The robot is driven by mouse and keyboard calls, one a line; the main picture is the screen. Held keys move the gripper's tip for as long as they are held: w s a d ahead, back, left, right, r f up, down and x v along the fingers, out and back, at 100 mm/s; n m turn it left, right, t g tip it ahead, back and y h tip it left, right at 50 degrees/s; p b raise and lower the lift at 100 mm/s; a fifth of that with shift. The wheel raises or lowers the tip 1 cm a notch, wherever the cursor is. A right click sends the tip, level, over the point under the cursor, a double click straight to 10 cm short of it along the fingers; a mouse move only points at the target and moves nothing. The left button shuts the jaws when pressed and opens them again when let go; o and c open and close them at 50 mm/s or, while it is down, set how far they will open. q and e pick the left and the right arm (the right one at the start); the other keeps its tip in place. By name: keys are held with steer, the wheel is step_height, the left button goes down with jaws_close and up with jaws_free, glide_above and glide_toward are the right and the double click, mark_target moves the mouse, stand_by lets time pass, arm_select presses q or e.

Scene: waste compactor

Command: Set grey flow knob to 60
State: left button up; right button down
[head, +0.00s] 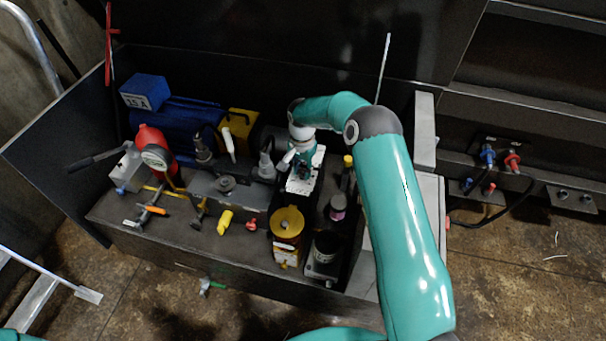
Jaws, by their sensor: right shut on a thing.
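My right gripper (293,161) reaches down over a narrow white-topped block (311,172) with dark markings, at the middle of the bench. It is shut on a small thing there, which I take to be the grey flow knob. The fingers and wrist hide almost all of the knob, so its pointer and setting cannot be read. My left gripper is out of view.
The dark bench (178,232) is crowded. A yellow-topped canister (287,222) and a dark cup (326,247) stand in front.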

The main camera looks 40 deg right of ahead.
steer(key=n+b, duration=0.1)
steer(key=n, duration=0.2)
steer(key=shift+w+b, duration=0.15)
steer(key=shift+b, duration=0.25)
steer(key=n+b, duration=0.1)
steer(key=n, duration=0.1)
steer(key=shift+n, duration=0.3)
steer(key=n+b, duration=0.1)
steer(key=n, duration=0.4)
steer(key=shift+r, duration=0.15)
steer(key=n+b, duration=0.1)
steer(key=n, duration=0.4)
steer(key=shift+w+r+n, duration=0.1)
steer(key=shift+n, duration=1.9)
steer(key=c, duration=1)
jaws_free()
steer(key=shift+o, duration=0.6)
